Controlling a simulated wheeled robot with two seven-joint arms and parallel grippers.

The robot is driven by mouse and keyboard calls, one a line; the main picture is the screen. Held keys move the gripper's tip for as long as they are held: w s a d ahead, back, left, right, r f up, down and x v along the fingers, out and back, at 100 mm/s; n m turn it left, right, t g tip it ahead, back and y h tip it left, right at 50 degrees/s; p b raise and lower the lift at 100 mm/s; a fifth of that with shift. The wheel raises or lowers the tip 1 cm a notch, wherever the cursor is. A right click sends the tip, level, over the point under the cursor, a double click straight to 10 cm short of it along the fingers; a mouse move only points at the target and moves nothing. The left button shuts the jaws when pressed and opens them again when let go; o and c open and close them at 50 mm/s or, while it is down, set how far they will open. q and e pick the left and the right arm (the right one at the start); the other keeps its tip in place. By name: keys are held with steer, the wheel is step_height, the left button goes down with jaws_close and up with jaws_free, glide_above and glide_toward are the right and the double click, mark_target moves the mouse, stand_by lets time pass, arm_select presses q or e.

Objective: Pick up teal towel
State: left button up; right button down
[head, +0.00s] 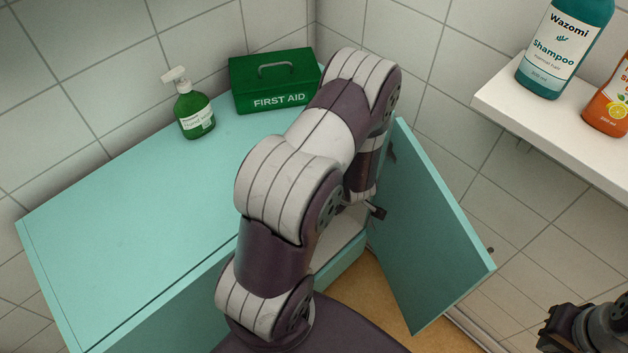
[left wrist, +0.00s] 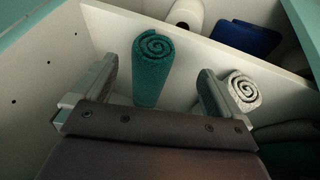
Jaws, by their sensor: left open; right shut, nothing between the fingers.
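The teal towel (left wrist: 151,72) is rolled up and stands in a white cabinet compartment in the left wrist view. Its spiral end faces the camera. My left gripper (left wrist: 157,70) is open, with one finger on each side of the towel in the picture. I cannot tell whether either finger touches it. In the head view my left arm reaches into the open teal cabinet (head: 130,220) and hides the towel. My right gripper (head: 562,328) is shut and empty at the lower right of the head view, away from the cabinet.
A grey-white rolled towel (left wrist: 243,92) is right of the teal one. A white roll (left wrist: 186,14) and a blue item (left wrist: 246,38) lie beyond the divider (left wrist: 210,50). The open door (head: 425,230) flanks my arm. A soap bottle (head: 194,112) and first-aid box (head: 272,82) stand on top.

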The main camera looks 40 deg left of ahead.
arm_select(q)
steer(key=x, duration=0.2)
steer(key=b+x, duration=0.1)
steer(key=x, duration=0.2)
steer(key=shift+w+a, duration=0.35)
steer(key=shift+a, duration=0.15)
steer(key=c, duration=1.1)
steer(key=shift+c, duration=0.2)
steer(key=shift+r, duration=0.15)
